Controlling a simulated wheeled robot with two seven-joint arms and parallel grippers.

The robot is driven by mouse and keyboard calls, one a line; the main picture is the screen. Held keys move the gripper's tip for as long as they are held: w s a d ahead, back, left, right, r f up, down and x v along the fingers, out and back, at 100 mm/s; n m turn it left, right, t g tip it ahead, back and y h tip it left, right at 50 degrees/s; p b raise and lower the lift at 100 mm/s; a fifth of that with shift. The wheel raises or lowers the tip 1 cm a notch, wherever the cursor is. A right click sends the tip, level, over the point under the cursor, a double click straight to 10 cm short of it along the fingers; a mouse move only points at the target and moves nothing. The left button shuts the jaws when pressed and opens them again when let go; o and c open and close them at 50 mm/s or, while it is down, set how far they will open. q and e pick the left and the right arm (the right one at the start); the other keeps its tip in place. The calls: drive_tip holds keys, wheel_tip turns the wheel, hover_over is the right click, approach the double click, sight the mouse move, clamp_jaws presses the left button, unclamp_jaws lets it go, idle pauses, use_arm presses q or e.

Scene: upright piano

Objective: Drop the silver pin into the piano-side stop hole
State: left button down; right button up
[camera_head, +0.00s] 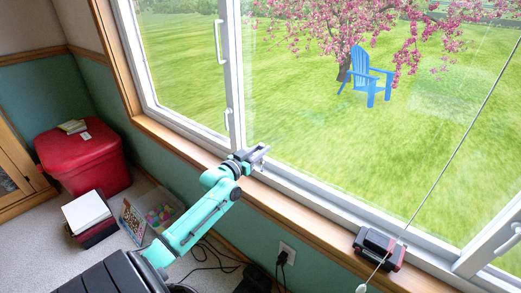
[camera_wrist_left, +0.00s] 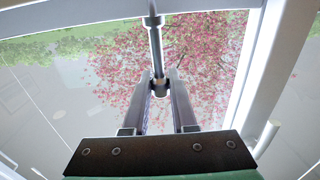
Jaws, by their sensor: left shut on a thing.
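My left gripper (camera_head: 258,152) reaches over the window sill, close to the lower window frame. In the left wrist view the two fingers of the gripper (camera_wrist_left: 161,86) are closed around the silver pin (camera_wrist_left: 154,45). The pin is a slim metal rod with a wider collar between the fingertips. Its far end overlaps the white window frame (camera_wrist_left: 95,12) in that view; I cannot tell whether it touches the frame. The pin is too small to make out in the head view. I cannot make out the stop hole in either view. My right gripper is not in view.
A wooden sill (camera_head: 275,203) runs below the white-framed window. A red and black object (camera_head: 379,249) sits on the sill at the right, near a hanging cord (camera_head: 437,187). Window handles (camera_head: 219,45) project from the frame. A red ottoman (camera_head: 83,158) stands at the left.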

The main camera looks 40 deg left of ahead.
sight(261, 163)
use_arm(q)
drive_tip(key=shift+f+b, duration=0.75)
drive_tip(key=shift+f, duration=0.3)
drive_tip(key=shift+r+p, duration=0.1)
drive_tip(key=shift+p, duration=0.35)
idle(1.0)
drive_tip(key=shift+f+b, duration=0.55)
drive_tip(key=shift+f, duration=0.25)
idle(0.4)
drive_tip(key=c, duration=0.6)
unclamp_jaws()
drive_tip(key=shift+c, duration=0.2)
